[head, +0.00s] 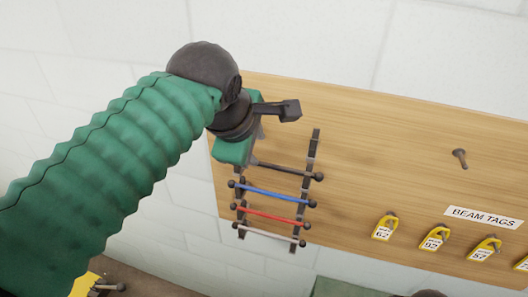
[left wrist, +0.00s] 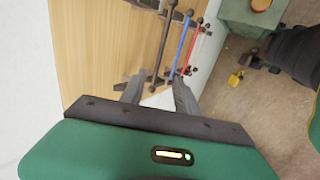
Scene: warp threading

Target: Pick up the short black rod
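The short black rod (head: 285,171) with round end knobs lies across the top of a dark two-rail rack on the wooden board. It also shows in the left wrist view (left wrist: 162,42), running toward the space between my fingers. My left gripper (left wrist: 157,90) is open, its two grey fingers apart with nothing held between them. In the head view my left gripper (head: 255,146) is just above the rod's left end, and its body hides that end. I cannot tell whether the fingers touch the rod. My right gripper is in neither view.
Below the black rod, the rack holds a blue rod (head: 272,193), a red rod (head: 270,217) and a pale rod (head: 268,236). Yellow tags (head: 385,228) hang under the "BEAM TAGS" label (head: 483,217).

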